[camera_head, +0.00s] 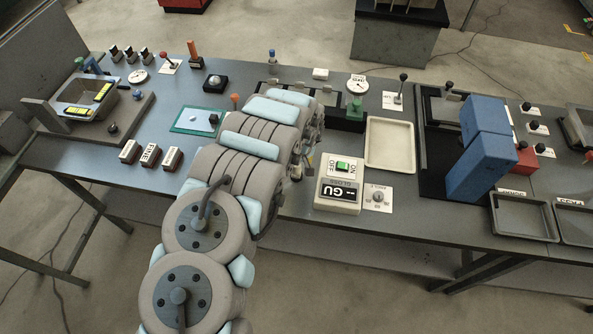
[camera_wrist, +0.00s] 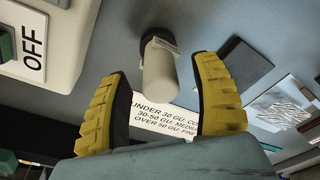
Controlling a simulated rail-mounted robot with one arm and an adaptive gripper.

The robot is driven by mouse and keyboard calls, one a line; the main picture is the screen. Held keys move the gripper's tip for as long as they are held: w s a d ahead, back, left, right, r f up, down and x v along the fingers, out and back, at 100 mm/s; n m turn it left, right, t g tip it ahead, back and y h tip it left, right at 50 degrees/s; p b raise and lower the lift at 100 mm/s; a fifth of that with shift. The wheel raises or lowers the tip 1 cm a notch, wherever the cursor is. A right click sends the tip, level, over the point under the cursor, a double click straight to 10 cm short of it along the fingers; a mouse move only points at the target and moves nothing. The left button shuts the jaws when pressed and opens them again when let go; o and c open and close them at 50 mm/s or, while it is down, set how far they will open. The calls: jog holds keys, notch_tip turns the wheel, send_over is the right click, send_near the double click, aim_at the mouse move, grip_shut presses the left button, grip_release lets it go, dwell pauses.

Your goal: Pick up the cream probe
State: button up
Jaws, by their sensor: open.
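The cream probe (camera_wrist: 157,72) shows in the wrist view as a pale cylinder with a dark end and a small printed label. My gripper (camera_wrist: 164,70) has two ribbed yellow fingers, spread apart and empty. The probe lies in the gap between the fingertips in the picture, with blue-grey surface visible on both sides of it. Its exact depth relative to the tips is hard to tell. In the head view my arm hides the probe and most of the gripper.
A cream box with a green ON/OFF switch (camera_head: 343,166) stands beside the arm. A cream tray (camera_head: 390,144) lies behind it, and a tall blue block (camera_head: 482,165) stands further right. A printed card with GU ranges (camera_wrist: 165,118) lies below the probe in the wrist view.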

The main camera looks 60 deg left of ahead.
jog(key=shift+s+a+f, duration=0.1)
jog(key=shift+a+f, duration=0.05)
jog(key=shift+f, duration=1.05)
grip_shut()
